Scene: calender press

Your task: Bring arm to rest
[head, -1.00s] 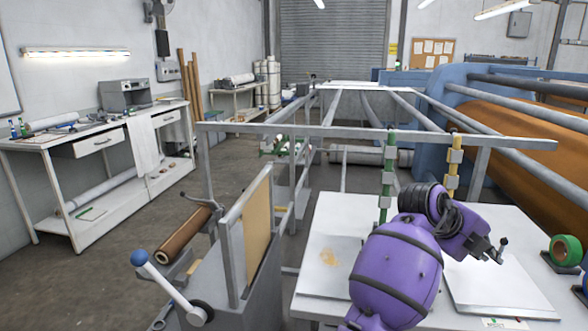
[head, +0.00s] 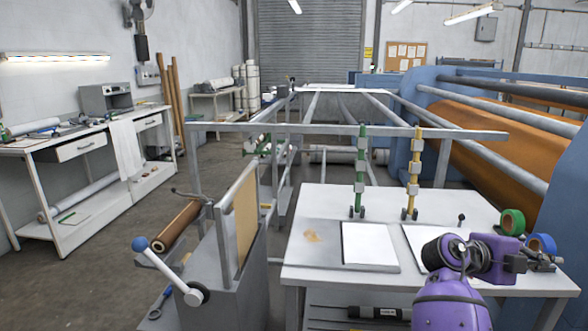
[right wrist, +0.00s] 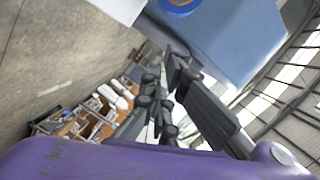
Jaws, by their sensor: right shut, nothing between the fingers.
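My right arm is purple and comes in at the lower right of the head view. Its right gripper (head: 548,262) is over the right edge of the white table (head: 325,262), close to the blue tape roll. In the right wrist view the dark fingers of the right gripper (right wrist: 160,105) are close together with nothing held between them. My left gripper does not show in either view.
A green tape roll (head: 512,222) and a blue tape roll (head: 541,244) stand at the table's right. White sheets (head: 370,244) lie on it. A lever with a blue knob (head: 140,244) juts out at left. The blue calender press (head: 565,200) stands at right.

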